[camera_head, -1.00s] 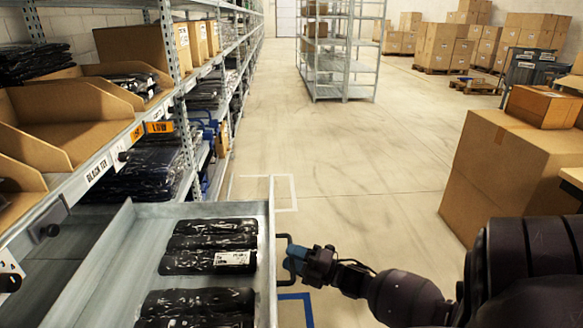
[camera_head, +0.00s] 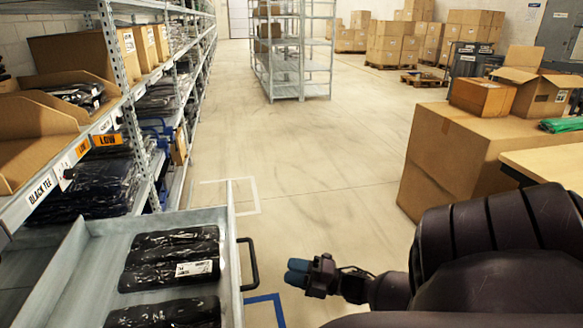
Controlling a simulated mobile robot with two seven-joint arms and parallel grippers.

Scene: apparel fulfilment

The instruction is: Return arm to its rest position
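My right gripper (camera_head: 298,273) hangs in free air at the lower middle of the head view, to the right of the drawer handle (camera_head: 249,264). A gap of floor shows between its blue fingertips and the handle. The fingers are small and seen from the side, so I cannot tell whether they are apart. My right arm comes in from the lower right corner. My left arm and gripper are not in view. The grey metal drawer (camera_head: 72,252) is pulled out and holds black plastic-wrapped packs (camera_head: 170,258), one with a white label.
Shelving (camera_head: 107,60) with cardboard bins and black packs runs along the left. A large carton (camera_head: 447,160) and a wooden table top (camera_head: 545,165) stand close to my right arm. The middle floor (camera_head: 310,150) is clear up to a metal rack (camera_head: 290,50).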

